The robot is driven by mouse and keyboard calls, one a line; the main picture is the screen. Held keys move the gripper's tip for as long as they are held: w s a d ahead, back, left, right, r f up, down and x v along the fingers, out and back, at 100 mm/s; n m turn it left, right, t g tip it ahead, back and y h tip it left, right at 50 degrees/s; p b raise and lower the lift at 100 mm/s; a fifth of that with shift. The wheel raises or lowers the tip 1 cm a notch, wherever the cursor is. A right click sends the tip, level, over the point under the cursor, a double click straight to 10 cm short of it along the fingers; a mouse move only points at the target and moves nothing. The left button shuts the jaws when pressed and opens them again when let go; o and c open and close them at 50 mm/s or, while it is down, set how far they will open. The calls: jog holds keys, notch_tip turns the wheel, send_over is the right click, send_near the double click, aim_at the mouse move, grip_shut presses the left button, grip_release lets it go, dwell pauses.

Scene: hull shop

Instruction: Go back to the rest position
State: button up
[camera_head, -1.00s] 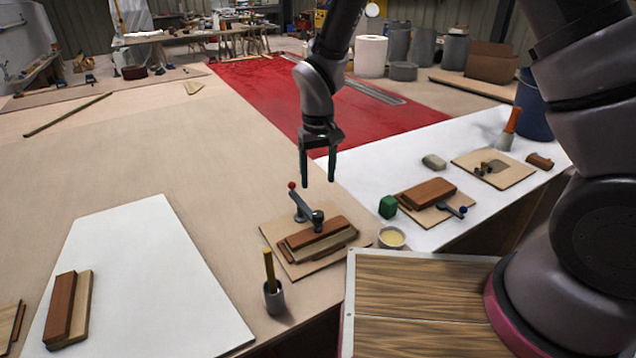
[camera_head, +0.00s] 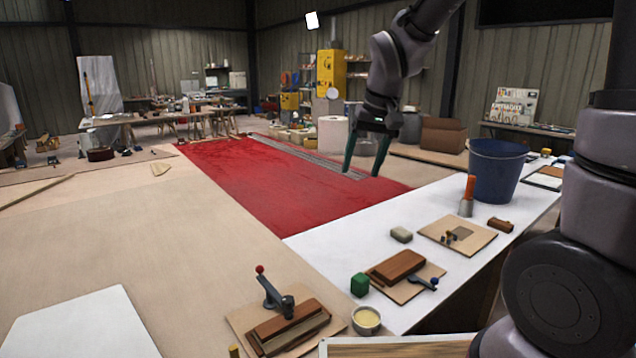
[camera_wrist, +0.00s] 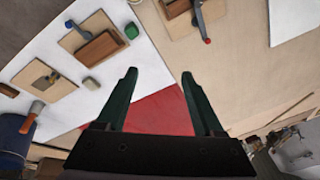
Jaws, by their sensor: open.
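My gripper (camera_head: 366,158) is raised in the air at the upper middle of the head view, over the far part of the bench surfaces. Its two dark green fingers are spread apart with nothing between them. The wrist view also shows the open gripper (camera_wrist: 158,82), with the red sheet and the benches below it. No object is held.
A clamp board with wooden blocks (camera_head: 285,325) and a red-knobbed lever is at the front. A second board (camera_head: 412,288), green block (camera_head: 360,284), cup (camera_head: 366,319), orange-handled tool (camera_head: 467,195) and blue bucket (camera_head: 495,172) stand on the white bench.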

jog(key=s+d+r+m+t, duration=0.4)
jog(key=s+d+r, duration=0.7)
jog(key=d, duration=0.4)
jog(key=shift+s+d+r+m+t, duration=0.15)
jog(key=shift+s+r+m+t, duration=0.25)
jog(key=shift+s, duration=0.35)
